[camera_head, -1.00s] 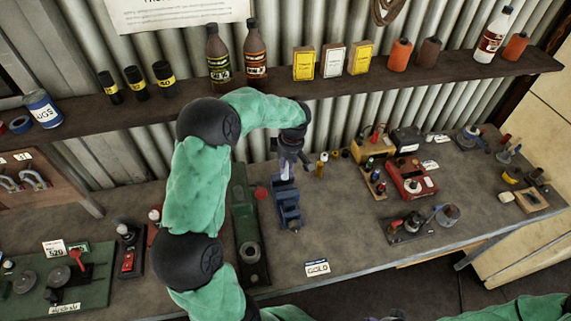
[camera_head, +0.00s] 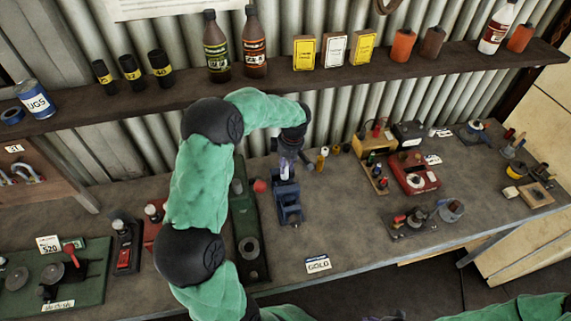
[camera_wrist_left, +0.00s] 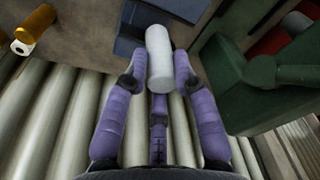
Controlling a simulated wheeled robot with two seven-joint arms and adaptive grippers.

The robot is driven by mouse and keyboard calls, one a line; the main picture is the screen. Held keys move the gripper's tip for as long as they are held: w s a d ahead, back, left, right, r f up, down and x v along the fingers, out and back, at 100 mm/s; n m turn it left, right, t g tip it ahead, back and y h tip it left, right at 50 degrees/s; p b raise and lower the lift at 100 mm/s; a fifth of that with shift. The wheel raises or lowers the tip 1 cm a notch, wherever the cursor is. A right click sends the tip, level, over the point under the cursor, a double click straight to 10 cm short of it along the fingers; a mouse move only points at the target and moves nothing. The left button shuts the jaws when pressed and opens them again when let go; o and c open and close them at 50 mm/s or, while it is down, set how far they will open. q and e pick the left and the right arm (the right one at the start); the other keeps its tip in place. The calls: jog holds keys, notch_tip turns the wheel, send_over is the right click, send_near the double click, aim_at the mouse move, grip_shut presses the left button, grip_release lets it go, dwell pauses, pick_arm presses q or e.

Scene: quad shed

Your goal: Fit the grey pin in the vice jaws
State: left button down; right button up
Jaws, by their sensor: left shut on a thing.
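The grey pin (camera_wrist_left: 159,52) is a pale, smooth cylinder held between the purple fingers of my left gripper (camera_wrist_left: 158,80) in the left wrist view. In the head view my left gripper (camera_head: 286,162) points down just behind and above the blue vice (camera_head: 289,208), and a small pale part of the pin (camera_head: 285,173) shows below the fingers. The vice also shows at the top of the left wrist view (camera_wrist_left: 128,30), beyond the pin. I cannot tell whether the pin touches the jaws.
A green machine with a red knob (camera_head: 246,225) stands close left of the vice. A GOLD card (camera_head: 318,264) lies in front. The bench (camera_head: 340,220) is clear right of the vice.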

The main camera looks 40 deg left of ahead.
aim_at(286, 173)
pick_arm(q)
jog(key=shift+b, duration=0.55)
dwell(0.9)
jog(key=shift+f+b, duration=2.2)
jog(key=shift+f, duration=0.35)
dwell(1.2)
jog(key=c, duration=0.5)
grip_release()
jog(key=shift+r, duration=0.1)
jog(key=shift+r+p, duration=1.65)
jog(key=shift+r, duration=1.75)
